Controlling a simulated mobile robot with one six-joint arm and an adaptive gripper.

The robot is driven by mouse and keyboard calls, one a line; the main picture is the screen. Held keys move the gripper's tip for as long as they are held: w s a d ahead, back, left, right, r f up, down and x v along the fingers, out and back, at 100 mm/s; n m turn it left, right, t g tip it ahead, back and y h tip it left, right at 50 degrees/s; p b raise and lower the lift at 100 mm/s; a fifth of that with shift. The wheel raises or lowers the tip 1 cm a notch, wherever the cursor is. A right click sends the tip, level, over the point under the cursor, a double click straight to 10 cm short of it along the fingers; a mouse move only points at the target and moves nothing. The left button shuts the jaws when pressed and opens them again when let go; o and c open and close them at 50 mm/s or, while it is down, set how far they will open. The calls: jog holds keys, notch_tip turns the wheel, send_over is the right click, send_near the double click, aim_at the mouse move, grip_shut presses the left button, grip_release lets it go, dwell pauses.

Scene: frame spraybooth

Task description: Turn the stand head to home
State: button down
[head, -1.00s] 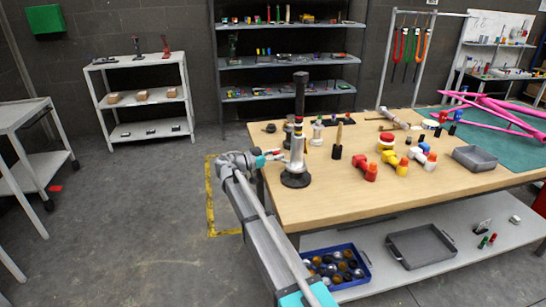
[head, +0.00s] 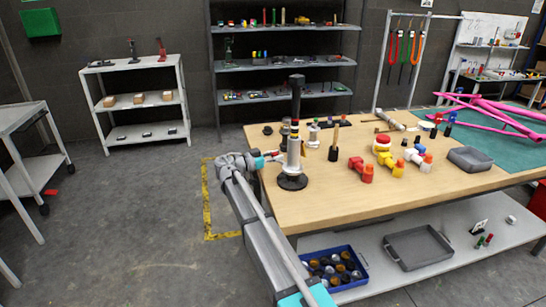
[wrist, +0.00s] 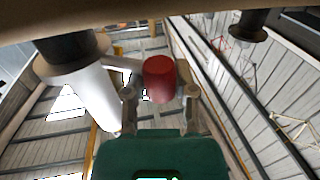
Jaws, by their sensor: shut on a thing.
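The stand (head: 293,152) is an upright silver column on a round black base, with a black post and small coloured bands above. It stands near the left edge of the workbench. My gripper (head: 272,158) reaches in from the left, just beside the column. In the wrist view, my gripper (wrist: 160,92) has its fingers closed on a red knob (wrist: 160,78). A short light rod runs from the knob toward the silver column (wrist: 95,95) at left. The exact turn of the stand head cannot be told.
The wooden workbench (head: 320,205) carries red and yellow fittings (head: 361,170), a dark mallet-like tool (head: 334,150), a grey tray (head: 470,159) and a pink frame (head: 500,112). A blue crate (head: 332,270) sits on the lower shelf. The floor at left is open.

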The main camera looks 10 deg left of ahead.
jog(key=shift+s+d+f, duration=0.1)
jog(key=shift+d, duration=0.15)
jog(key=shift+c, duration=2)
grip_release()
jog(key=shift+a, duration=0.1)
jog(key=shift+s+a, duration=0.2)
jog(key=shift+a, duration=0.25)
jog(key=v, duration=1.1)
jog(key=shift+c, duration=0.3)
